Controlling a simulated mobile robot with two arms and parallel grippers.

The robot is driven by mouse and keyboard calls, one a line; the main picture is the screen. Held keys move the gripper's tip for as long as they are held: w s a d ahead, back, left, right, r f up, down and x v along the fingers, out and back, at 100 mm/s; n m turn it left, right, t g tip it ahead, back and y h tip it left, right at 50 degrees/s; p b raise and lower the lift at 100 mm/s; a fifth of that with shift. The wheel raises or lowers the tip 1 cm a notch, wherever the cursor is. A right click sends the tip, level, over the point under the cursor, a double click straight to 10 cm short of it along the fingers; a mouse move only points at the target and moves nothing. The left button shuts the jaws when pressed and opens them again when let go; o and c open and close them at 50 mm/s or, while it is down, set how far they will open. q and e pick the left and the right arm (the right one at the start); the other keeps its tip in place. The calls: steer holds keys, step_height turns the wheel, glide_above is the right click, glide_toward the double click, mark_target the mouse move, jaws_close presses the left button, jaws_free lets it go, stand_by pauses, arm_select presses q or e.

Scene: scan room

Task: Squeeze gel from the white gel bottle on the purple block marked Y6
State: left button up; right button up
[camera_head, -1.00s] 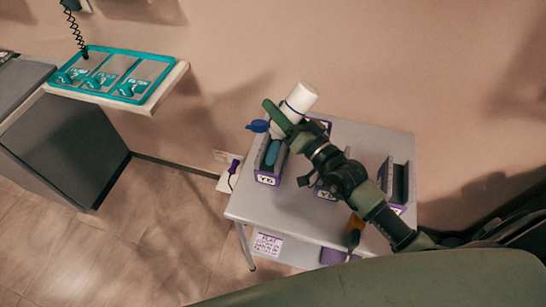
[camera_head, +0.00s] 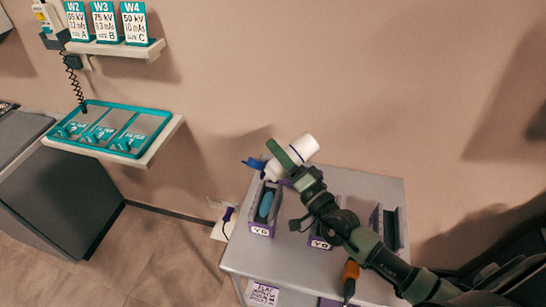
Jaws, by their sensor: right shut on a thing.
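My right gripper (camera_head: 284,160) is shut on the white gel bottle (camera_head: 303,149). The bottle is tilted, with its base up to the right and its nozzle end down to the left. Its blue flip cap (camera_head: 254,163) hangs open at the nozzle end. The nozzle end is over the far end of the left purple block (camera_head: 261,230), whose small label looks like Y6. A teal-blue strip (camera_head: 266,204) lies in that block's trough; I cannot tell whether it is gel. Whether the nozzle touches the block is unclear. My left gripper is not in view.
The blocks stand on a grey table (camera_head: 350,188). A second purple block (camera_head: 319,243) is partly hidden by my arm, and another holder (camera_head: 389,229) stands to the right. A wall shelf (camera_head: 160,145) with a teal tray (camera_head: 88,104) is at left. An orange-handled tool (camera_head: 350,270) is near the table's front edge.

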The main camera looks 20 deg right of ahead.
steer(key=m, duration=0.2)
steer(key=d+m+h, duration=0.1)
steer(key=m, duration=0.2)
steer(key=m+h+b, duration=0.1)
steer(key=m, duration=0.1)
steer(key=shift+w+d+r+m+t, duration=0.2)
steer(key=shift+m+t, duration=0.1)
steer(key=shift+m, duration=0.1)
steer(key=s+a+r+m+g+h+p, duration=0.1)
steer(key=a+r+m+p, duration=0.5)
steer(key=r+m+p, duration=0.8)
steer(key=shift+s+a+m+g+h+p, duration=0.15)
steer(key=shift+m+g+h+p, duration=0.35)
steer(key=shift+m+h+p, duration=1.4)
steer(key=shift+m+y+p, duration=0.4)
steer(key=shift+y+p, duration=0.2)
steer(key=shift+p, duration=0.2)
